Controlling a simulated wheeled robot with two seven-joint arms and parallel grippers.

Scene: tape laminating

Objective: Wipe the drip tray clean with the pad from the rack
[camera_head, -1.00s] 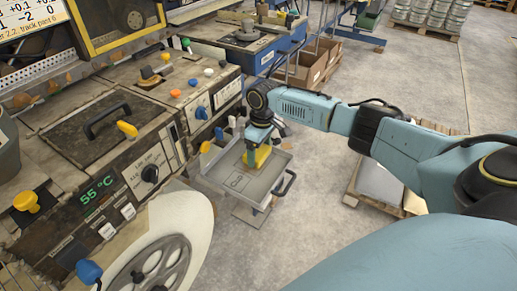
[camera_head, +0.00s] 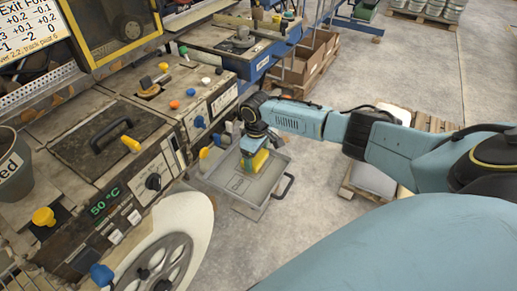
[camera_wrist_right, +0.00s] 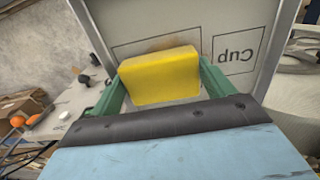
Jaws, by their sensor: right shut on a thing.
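The grey drip tray (camera_head: 268,183) juts out from the machine's side, low near the middle of the head view. My right gripper (camera_wrist_right: 160,88) is shut on the yellow pad (camera_wrist_right: 160,75), with a green finger on each side of it. In the head view the pad (camera_head: 257,161) is at the far part of the tray. Whether it touches the floor of the tray I cannot tell. In the right wrist view a brownish stain (camera_wrist_right: 172,43) shows on the tray beyond the pad, partly hidden by it. My left gripper is not in view.
Cardboard boxes (camera_head: 305,60) stand behind.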

